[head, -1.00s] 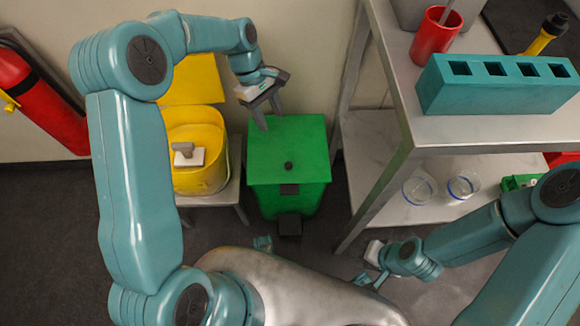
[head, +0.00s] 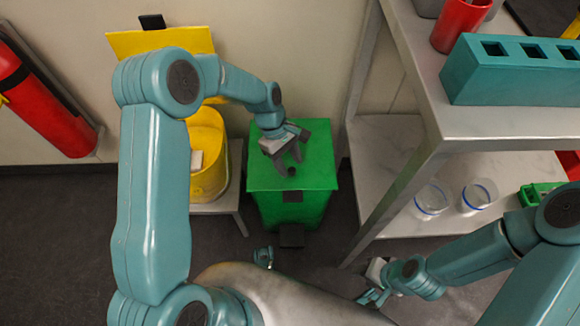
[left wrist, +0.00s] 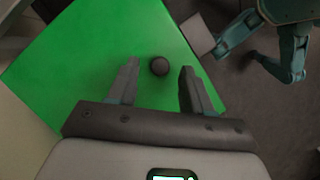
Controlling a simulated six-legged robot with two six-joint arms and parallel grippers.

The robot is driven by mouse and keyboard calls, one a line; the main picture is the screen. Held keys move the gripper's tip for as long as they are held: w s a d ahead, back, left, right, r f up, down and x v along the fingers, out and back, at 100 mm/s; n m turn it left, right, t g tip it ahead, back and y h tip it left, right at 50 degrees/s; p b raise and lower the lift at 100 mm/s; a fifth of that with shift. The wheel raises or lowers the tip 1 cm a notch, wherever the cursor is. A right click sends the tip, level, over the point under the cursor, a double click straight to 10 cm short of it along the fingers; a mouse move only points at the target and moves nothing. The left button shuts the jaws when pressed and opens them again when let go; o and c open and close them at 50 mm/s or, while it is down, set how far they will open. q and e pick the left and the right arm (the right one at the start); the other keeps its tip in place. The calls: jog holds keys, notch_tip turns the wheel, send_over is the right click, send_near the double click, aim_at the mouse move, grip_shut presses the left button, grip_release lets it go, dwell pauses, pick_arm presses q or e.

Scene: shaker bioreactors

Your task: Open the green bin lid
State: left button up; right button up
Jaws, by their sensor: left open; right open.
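The green bin (head: 292,205) stands on the floor between the yellow bin and the shelf. Its green lid (head: 318,165) is closed and has a dark round knob (head: 291,171) near its front edge. In the left wrist view the lid (left wrist: 95,55) and the knob (left wrist: 159,66) show clearly. My left gripper (head: 288,168) is open above the lid, and in the wrist view its fingers (left wrist: 158,85) point to either side of the knob, which is not gripped. My right gripper (head: 368,292) is low at the right, away from the bin, and open.
A yellow bin (head: 207,165) with its lid raised stands on a small stand left of the green bin. A metal shelf (head: 480,125) with a teal rack (head: 510,75) and glass vessels is at the right. A red extinguisher (head: 45,110) hangs on the left wall.

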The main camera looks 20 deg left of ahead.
pick_arm(q)
jog(key=shift+x, duration=0.75)
